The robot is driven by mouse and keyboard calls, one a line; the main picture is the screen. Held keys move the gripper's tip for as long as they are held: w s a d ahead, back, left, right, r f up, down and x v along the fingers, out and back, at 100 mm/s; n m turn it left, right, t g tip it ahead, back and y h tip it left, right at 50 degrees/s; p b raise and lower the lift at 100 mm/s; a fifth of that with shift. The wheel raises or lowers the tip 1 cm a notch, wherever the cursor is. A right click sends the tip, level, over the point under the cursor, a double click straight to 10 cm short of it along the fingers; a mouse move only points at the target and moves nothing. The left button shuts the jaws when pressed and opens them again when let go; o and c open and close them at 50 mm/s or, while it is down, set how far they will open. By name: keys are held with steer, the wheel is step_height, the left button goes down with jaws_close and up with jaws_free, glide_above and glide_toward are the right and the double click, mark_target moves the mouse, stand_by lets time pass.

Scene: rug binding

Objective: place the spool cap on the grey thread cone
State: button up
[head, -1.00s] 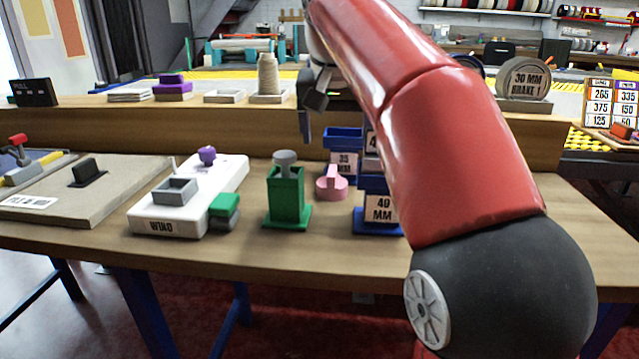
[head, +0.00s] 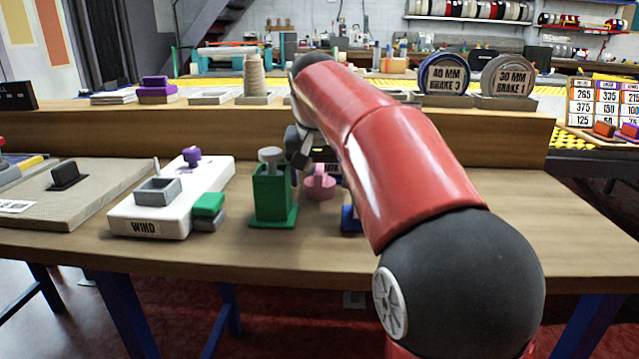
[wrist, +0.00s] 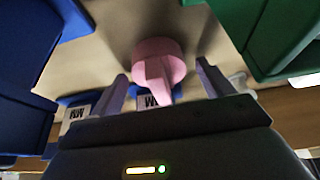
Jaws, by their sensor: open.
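A pink round piece with an upright tab (head: 319,184), which looks like the spool cap, sits on the table between the green block and the blue stand. In the wrist view the pink piece (wrist: 160,62) lies ahead, between my gripper's two fingers. My gripper (wrist: 162,72) is open and empty; I cannot tell whether a finger touches the piece. In the head view my gripper is mostly hidden behind my arm, near the pink piece. The grey-beige thread cone (head: 253,75) stands upright on a square base on the raised ledge, with nothing on its top.
A green block with a grey knob (head: 273,190) stands close left of the pink piece. A blue stand (head: 350,220) is close right, partly hidden by my arm. A white winder box (head: 150,215) is further left. Round brake spools (head: 445,75) stand on the ledge. The right table is clear.

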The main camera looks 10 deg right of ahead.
steer(key=c, duration=1.1)
steer(key=shift+r, duration=0.1)
